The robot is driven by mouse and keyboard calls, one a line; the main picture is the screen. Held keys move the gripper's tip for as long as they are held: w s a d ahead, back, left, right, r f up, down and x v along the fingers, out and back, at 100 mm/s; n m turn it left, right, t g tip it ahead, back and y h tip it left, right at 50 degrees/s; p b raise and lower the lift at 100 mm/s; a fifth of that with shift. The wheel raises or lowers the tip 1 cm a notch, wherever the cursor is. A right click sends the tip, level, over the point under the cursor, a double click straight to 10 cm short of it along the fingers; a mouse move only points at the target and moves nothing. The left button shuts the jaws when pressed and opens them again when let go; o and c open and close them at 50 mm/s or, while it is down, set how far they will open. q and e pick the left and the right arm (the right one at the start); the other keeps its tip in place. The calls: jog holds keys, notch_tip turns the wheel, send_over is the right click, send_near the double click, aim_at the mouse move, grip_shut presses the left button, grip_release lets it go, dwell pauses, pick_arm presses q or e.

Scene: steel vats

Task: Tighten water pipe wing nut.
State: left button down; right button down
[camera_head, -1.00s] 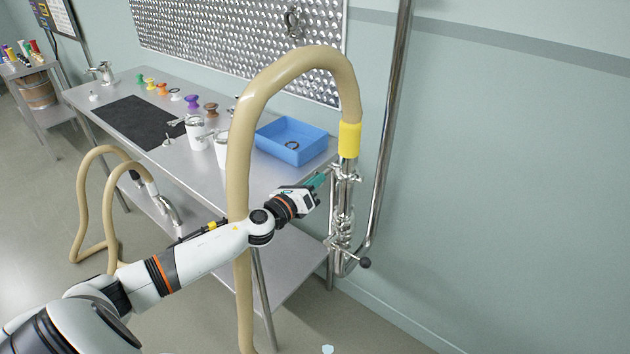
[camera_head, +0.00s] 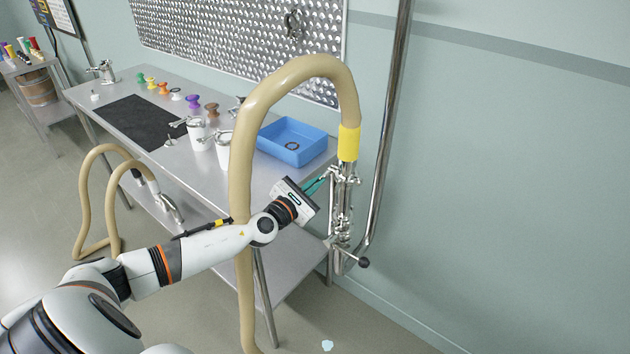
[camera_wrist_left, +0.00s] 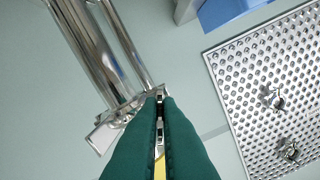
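The steel water pipe (camera_head: 342,205) stands upright by the wall, with clamp fittings under the yellow hose end (camera_head: 349,143). My left gripper (camera_head: 319,184) reaches the upper clamp from the left with green fingers. In the left wrist view the fingers (camera_wrist_left: 163,98) are nearly together, with a narrow gap. A small metal piece, seemingly the wing nut (camera_wrist_left: 159,122), shows in that gap, and they appear closed on it. The fingers hide most of it. The pipe also shows at the upper left (camera_wrist_left: 95,55). My right gripper is out of view.
The beige hose (camera_head: 243,150) arches across in front of the steel table (camera_head: 272,185) and passes behind my left arm. A blue tray (camera_head: 291,142) with a dark ring sits on the table. A bent steel wall pipe (camera_head: 388,130) runs right of the fitting.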

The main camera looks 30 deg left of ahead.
pick_arm(q)
jog(key=shift+m+p, duration=3)
jog(key=shift+m, duration=4)
jog(key=shift+f, duration=0.1)
jog(key=c, duration=1.6)
grip_release()
jog(key=shift+s+a+b, duration=0.2)
jog(key=shift+s+b, duration=0.15)
jog(key=shift+s, duration=2.7)
jog(key=shift+s+a+b, duration=0.2)
jog(key=shift+s+b, duration=0.15)
jog(key=shift+s, duration=2.65)
